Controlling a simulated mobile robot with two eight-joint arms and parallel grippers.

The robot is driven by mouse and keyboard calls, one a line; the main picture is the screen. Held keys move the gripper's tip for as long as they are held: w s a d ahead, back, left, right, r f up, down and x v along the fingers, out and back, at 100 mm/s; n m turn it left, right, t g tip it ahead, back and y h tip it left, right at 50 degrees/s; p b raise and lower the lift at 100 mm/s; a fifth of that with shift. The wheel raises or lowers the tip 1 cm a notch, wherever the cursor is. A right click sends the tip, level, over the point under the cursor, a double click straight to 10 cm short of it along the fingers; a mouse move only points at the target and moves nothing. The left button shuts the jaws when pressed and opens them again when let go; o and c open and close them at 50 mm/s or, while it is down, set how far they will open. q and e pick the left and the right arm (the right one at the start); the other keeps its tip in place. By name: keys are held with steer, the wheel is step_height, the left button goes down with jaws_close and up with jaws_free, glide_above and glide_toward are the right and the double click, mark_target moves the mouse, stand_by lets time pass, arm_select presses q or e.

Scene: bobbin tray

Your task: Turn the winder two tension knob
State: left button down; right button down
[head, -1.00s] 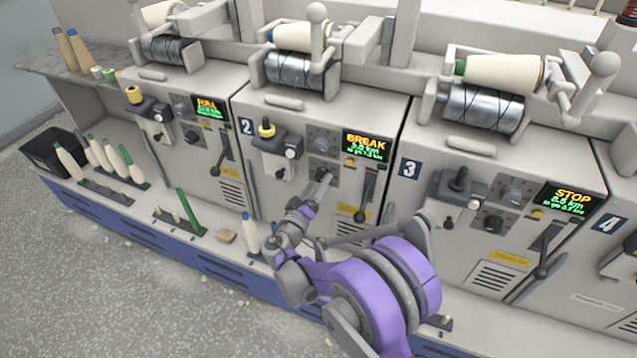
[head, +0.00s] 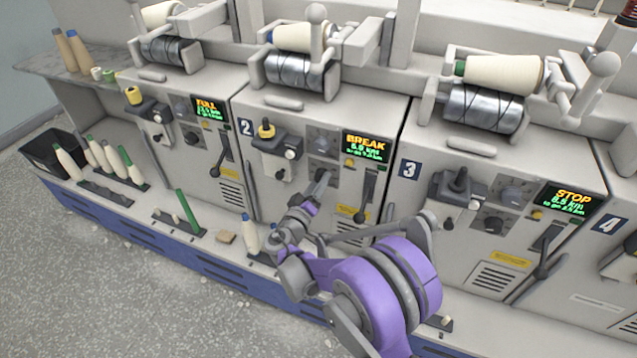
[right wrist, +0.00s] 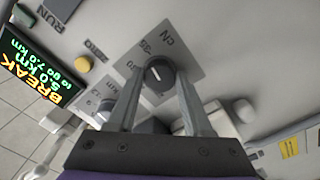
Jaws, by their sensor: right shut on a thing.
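Winder two (head: 330,112) has its number plate and a BREAK display (head: 366,147) on the front panel. Its tension knob (right wrist: 158,74) is a dark round knob with a pale pointer line, on a grey scale plate marked cN. My right gripper (head: 320,185) reaches the lower knob of that panel. In the right wrist view its two fingers (right wrist: 158,92) lie on either side of the knob, shut on it. In the head view the fingers hide most of the knob. My left gripper is in neither view.
A black lever (head: 366,194) is close to the right of my gripper. A yellow button (right wrist: 82,63) is near it in the wrist view. Winder three (head: 412,210) stands to the right.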

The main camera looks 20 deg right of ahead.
steer(key=shift+n+b, duration=0.9)
steer(key=shift+n, duration=9)
steer(key=shift+c, duration=1.6)
jaws_free()
steer(key=shift+a, duration=0.1)
